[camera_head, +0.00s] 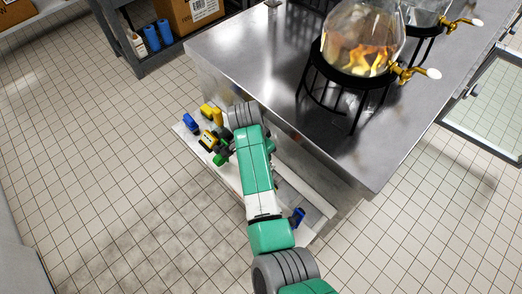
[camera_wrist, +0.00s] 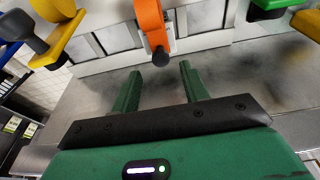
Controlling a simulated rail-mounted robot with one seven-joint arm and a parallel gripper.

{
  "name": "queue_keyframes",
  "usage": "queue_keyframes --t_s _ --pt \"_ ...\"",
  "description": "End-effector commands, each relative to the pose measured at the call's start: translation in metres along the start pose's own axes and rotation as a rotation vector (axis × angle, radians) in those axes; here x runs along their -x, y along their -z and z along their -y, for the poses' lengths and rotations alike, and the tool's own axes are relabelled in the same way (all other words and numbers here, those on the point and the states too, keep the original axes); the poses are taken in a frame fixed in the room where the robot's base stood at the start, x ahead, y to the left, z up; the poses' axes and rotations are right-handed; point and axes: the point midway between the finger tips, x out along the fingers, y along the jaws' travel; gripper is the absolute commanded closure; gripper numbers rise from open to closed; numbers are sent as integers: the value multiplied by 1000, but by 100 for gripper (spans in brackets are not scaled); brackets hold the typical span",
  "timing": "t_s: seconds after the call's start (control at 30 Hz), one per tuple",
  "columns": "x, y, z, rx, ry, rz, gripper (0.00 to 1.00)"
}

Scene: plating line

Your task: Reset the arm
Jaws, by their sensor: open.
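My gripper (camera_wrist: 160,88) shows in the wrist view with its two green fingers apart and nothing between them. An orange lever-like part (camera_wrist: 151,22) with a dark round end hangs just beyond the fingertips; I cannot tell whether there is contact. In the head view my green and grey arm reaches up from the bottom, beside the steel table (camera_head: 233,52). Its far end is over a pale low panel (camera_head: 228,176) at the table's side. The fingers cannot be made out clearly there.
A yellow part (camera_wrist: 53,45) is left of my gripper, and a green part (camera_wrist: 268,8) is right. Blue (camera_head: 190,122) and yellow (camera_head: 210,112) parts sit on the panel. A glass vessel with flames (camera_head: 362,40) stands on the table. The tiled floor at left is clear.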

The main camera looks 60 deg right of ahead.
Motion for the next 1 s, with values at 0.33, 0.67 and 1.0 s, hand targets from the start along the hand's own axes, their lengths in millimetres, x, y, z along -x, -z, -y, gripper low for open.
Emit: queue_keyframes --t_s 0.33,0.67,1.0 --pt "0 0 0 0 0 0 55" --pt "0 0 0 0 0 0 55" --pt "152 -22 93 325 503 -290 55"
